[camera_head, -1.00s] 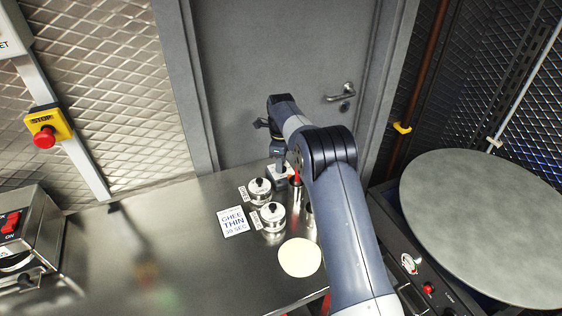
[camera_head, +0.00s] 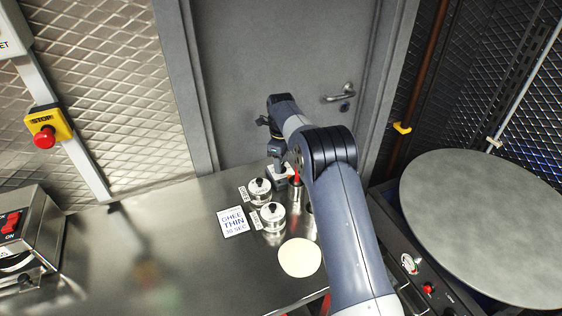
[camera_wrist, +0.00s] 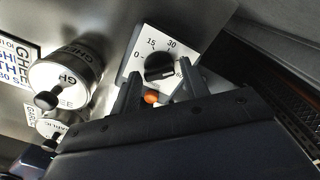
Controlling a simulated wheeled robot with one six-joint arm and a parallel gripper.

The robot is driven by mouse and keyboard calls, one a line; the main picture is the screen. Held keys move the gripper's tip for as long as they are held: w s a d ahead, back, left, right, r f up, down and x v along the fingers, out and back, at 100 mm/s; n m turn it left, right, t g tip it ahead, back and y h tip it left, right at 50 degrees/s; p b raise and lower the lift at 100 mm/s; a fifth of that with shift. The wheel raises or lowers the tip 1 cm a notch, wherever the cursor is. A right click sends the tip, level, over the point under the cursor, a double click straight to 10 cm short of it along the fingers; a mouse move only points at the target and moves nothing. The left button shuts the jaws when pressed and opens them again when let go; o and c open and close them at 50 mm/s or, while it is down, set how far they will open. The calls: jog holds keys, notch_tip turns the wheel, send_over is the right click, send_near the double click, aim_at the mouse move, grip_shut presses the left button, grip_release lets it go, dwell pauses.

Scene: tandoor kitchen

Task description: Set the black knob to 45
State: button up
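The black knob (camera_wrist: 160,67) sits on a white square dial plate marked 0, 15 and 30 in the wrist view. A further mark at its right edge is partly covered by a finger. The knob's grip bar lies roughly crosswise, tilted up to the right; I cannot tell which end is the pointer. My gripper (camera_wrist: 160,76) is open, with one fingertip at the knob's lower left and the other at its right; contact is not clear. In the head view my gripper (camera_head: 277,160) is over the timer box (camera_head: 284,174) at the table's back, largely hiding the dial.
Two lidded steel tins (camera_head: 260,190) (camera_head: 272,217) stand just left of the timer, close to my gripper. A ghee card (camera_head: 233,222) and a pale dough disc (camera_head: 300,258) lie on the steel table (camera_head: 190,235). A red-tipped container (camera_head: 296,187) is beside my arm.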

jog(key=shift+o, duration=1)
notch_tip(320, 180, up, 11)
jog(key=b, duration=0.1)
jog(key=shift+f, duration=0.15)
notch_tip(320, 180, down, 11)
jog(key=shift+r+p, duration=0.1)
jog(key=shift+p, duration=0.45)
